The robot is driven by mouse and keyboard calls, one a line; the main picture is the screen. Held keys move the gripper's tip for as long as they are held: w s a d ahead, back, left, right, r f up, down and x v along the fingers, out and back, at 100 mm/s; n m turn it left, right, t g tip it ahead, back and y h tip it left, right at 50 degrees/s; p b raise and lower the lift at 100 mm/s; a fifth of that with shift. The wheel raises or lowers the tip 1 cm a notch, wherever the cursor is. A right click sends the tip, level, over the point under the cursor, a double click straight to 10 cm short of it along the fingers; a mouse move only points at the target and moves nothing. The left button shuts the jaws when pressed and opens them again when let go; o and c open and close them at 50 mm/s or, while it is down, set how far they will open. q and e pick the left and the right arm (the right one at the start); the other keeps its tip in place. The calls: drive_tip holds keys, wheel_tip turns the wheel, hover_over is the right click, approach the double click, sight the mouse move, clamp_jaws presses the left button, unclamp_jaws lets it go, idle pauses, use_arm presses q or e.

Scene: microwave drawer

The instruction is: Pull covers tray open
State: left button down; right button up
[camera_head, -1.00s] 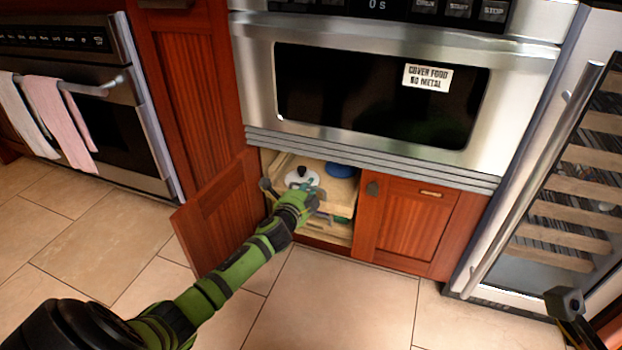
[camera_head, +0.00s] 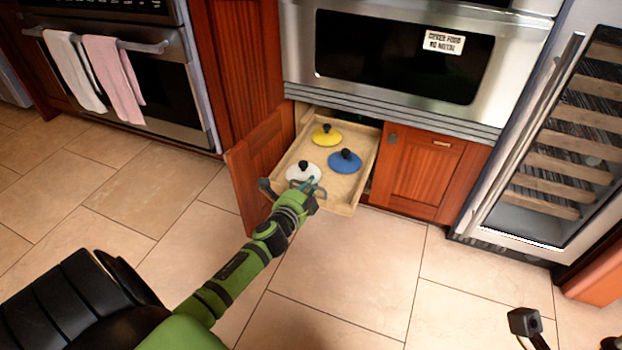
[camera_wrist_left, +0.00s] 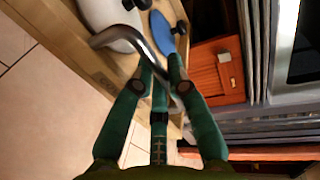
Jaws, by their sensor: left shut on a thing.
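The covers tray (camera_head: 341,207) is a pale wooden pull-out tray under the microwave, standing well out of its cabinet. On it lie a white cover (camera_head: 298,171), a yellow cover (camera_head: 326,138) and a blue cover (camera_head: 345,163), each with a black knob. My left gripper (camera_head: 308,186) is at the tray's front edge. In the left wrist view, its green fingers are shut on a curved metal handle (camera_wrist_left: 108,34) at the tray front. The fingers hide part of the handle.
An open red wooden door (camera_head: 256,172) stands left of the tray. A shut cabinet door (camera_head: 415,172) is to its right, below the microwave (camera_head: 400,60). The tiled floor (camera_head: 340,265) in front is clear. Dark parts show at the lower right; I cannot tell what they are.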

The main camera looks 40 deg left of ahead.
use_arm(q)
drive_tip(key=shift+s+d, duration=0.1)
drive_tip(key=shift+s, duration=0.3)
drive_tip(key=c, duration=1.2)
unclamp_jaws()
drive_tip(key=v, duration=1.2)
drive_tip(key=shift+r, duration=0.1)
